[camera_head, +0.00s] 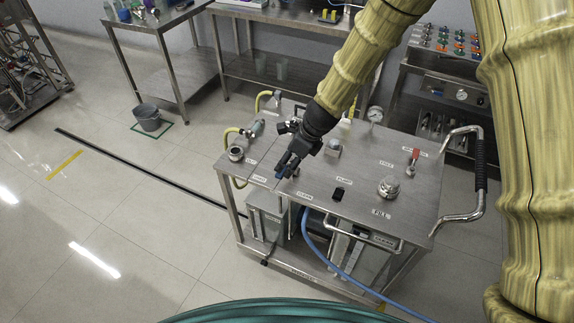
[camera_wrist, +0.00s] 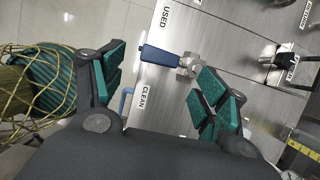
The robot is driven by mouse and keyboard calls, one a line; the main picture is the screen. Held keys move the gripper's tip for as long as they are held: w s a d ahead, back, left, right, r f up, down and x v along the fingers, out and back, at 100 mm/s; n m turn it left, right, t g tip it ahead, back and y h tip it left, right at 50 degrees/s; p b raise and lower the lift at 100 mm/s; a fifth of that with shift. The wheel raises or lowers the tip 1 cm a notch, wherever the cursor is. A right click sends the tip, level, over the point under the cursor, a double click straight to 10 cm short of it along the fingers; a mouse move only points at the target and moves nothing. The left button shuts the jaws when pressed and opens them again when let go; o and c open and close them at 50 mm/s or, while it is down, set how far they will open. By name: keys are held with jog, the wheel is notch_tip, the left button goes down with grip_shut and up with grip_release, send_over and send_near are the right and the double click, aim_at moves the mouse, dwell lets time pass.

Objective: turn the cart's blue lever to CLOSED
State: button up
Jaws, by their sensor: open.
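The blue lever (camera_wrist: 160,56) shows in the wrist view, joined to a metal valve body (camera_wrist: 188,64) on the cart's steel top. Its free end points left in that view, between the labels USED and CLEAN. My gripper (camera_wrist: 161,76) is open, with its green-padded fingers to the left and right of the lever. The lever appears between or just beyond the fingertips; I see no clear contact. In the head view my gripper (camera_head: 284,169) is low over the left part of the cart (camera_head: 370,215) and largely hides the lever. No CLOSED label is readable.
A red-handled lever (camera_head: 414,157), a round metal fill cap (camera_head: 389,187) and a gauge (camera_head: 375,115) stand on the cart top. A black-handled fitting (camera_wrist: 292,56) lies right in the wrist view. A blue hose (camera_head: 340,268) hangs in front. Floor left of the cart is open.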

jog(key=v, duration=0.6)
jog(key=shift+r, duration=0.4)
jog(key=shift+d, duration=0.15)
